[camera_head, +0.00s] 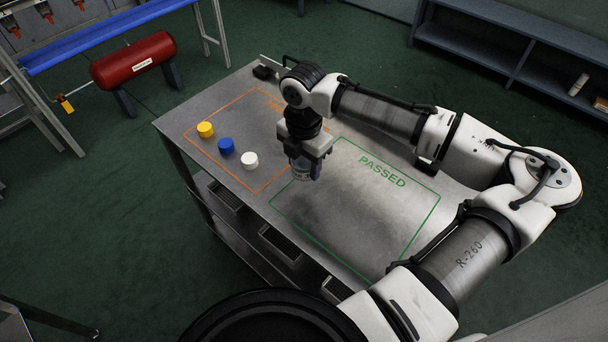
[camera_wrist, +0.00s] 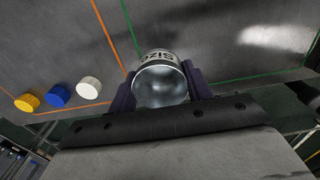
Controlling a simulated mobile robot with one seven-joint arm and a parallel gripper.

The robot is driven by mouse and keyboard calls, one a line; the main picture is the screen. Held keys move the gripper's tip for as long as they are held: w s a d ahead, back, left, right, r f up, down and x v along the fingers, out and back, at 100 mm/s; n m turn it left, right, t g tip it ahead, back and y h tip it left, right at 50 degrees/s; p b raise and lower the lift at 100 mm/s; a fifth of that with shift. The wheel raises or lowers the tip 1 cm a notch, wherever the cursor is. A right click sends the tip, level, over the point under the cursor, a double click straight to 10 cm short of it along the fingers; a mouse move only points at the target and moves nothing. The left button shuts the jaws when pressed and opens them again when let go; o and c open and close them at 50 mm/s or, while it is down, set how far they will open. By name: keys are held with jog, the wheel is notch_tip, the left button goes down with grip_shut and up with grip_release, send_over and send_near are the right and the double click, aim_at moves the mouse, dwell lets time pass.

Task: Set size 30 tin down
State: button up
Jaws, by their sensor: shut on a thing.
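My gripper (camera_head: 306,172) is shut on the size 30 tin (camera_head: 300,169), a grey metal tin with a pale label. In the wrist view the tin (camera_wrist: 161,80) sits between the two dark fingers, its round end towards the camera and part of the word "Size" showing on its label. The tin is over the table (camera_head: 240,95), near the left corner of the green outlined "PASSED" area (camera_head: 383,178). I cannot tell whether its base touches the table top.
Yellow (camera_head: 205,129), blue (camera_head: 226,146) and white (camera_head: 250,160) round pieces stand in a row inside the orange outlined area, left of my gripper. The green area is clear. A red tank (camera_head: 134,60) stands beyond the table at left.

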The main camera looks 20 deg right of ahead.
aim_at(304, 187)
jog(key=shift+f, duration=3)
jog(key=o, duration=1.1)
jog(key=shift+f, duration=0.1)
jog(key=shift+c, duration=0.2)
notch_tip(304, 187, up, 12)
jog(key=shift+r+b, duration=0.15)
jog(key=shift+b, duration=0.15)
jog(key=shift+a, duration=0.1)
